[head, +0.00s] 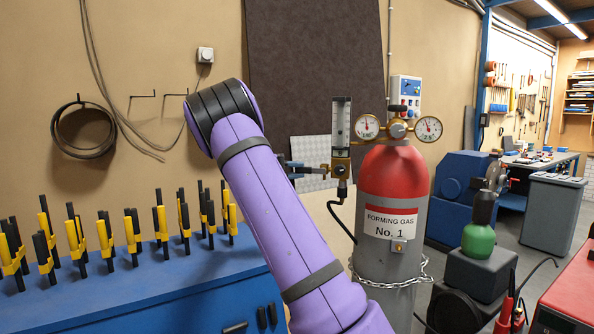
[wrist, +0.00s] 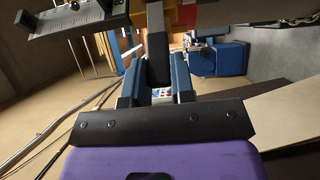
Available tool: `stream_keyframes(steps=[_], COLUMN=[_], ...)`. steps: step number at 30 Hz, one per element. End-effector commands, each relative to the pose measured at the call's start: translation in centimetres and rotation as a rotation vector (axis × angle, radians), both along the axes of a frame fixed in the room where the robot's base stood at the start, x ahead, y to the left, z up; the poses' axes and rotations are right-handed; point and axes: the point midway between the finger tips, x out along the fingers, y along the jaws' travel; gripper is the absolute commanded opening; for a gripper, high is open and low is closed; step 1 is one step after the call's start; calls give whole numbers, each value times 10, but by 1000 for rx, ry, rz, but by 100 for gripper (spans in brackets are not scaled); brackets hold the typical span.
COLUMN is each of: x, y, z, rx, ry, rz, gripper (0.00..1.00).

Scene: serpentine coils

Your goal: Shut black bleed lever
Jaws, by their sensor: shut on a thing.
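The black bleed lever (wrist: 157,52) shows in the wrist view as a dark bar between the two blue fingers of my gripper (wrist: 156,74). My gripper is shut on it. The bar's far end meets a brass-coloured part at the top of the picture. In the head view my gripper (head: 303,168) reaches from the left to just beside the valve under the flow tube (head: 341,128). The lever is too small and too covered there to make out its angle.
The red and grey forming gas cylinder (head: 392,180) stands just right of the valve, with two round gauges (head: 398,128) on top and a chain around it. A black hose (head: 342,220) hangs below the valve. A blue bench (head: 150,290) with yellow-black clamps is at left.

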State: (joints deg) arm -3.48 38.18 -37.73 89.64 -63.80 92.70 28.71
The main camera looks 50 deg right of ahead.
Motion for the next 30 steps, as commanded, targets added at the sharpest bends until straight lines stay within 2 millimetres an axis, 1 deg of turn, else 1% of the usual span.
stream_keyframes(steps=[8, 9, 10, 20, 23, 30], x=[0, 0, 0, 3, 10, 40], y=[1, 1, 1, 3, 10, 42], z=[-2, -2, -2, -1, -1, -2], rx=[2, 2, 2, 1, 1, 0], ry=[4, 4, 4, 1, 2, 1], rz=[1, 1, 1, 1, 4, 4], gripper=[0, 32, 34, 34, 34, 34])
